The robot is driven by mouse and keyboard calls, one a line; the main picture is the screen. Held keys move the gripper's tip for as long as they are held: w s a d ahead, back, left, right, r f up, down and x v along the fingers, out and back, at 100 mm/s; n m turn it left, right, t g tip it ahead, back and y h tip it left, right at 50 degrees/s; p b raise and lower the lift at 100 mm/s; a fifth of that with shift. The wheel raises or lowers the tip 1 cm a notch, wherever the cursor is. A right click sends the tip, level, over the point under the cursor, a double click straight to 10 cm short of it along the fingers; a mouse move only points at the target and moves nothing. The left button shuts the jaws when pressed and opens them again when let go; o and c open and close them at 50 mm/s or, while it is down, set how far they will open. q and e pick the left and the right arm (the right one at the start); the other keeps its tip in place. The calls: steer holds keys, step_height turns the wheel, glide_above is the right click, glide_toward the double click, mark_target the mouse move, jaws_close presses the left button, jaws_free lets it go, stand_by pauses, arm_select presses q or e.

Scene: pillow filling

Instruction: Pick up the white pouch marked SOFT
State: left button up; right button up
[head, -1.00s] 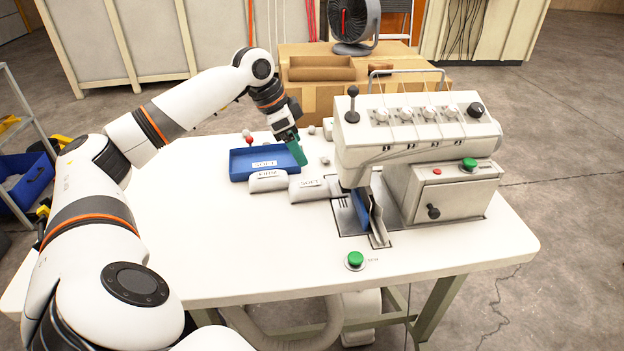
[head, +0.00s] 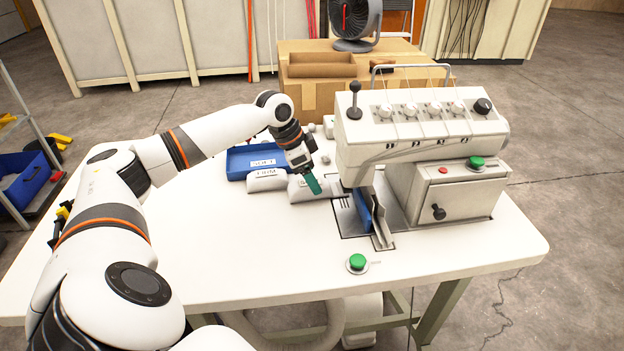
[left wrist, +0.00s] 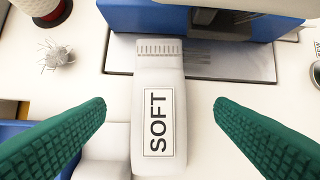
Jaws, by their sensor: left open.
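The white pouch marked SOFT (left wrist: 158,110) lies on the white table, its label running lengthwise. In the left wrist view it sits between the two green fingers of my left gripper (left wrist: 160,125), which are open and apart from it. In the head view my left gripper (head: 313,185) is over the SOFT pouch (head: 300,193) and hides much of it. The white pouch marked FIRM (head: 266,180) lies just to its left. My right gripper is not in view.
A blue tray (head: 236,164) with a label stands behind the pouches. The sewing machine (head: 400,135) stands close on the right, its blue part by the pouch's far end in the wrist view. A green button (head: 357,262) is near the front edge. The table's front left is clear.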

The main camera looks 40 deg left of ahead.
arm_select(q)
steer(key=x, duration=0.3)
steer(key=shift+w+f, duration=0.2)
steer(key=shift+f, duration=0.05)
steer(key=shift+c, duration=0.2)
steer(key=shift+r, duration=0.1)
steer(key=c, duration=1)
steer(key=shift+c, duration=0.2)
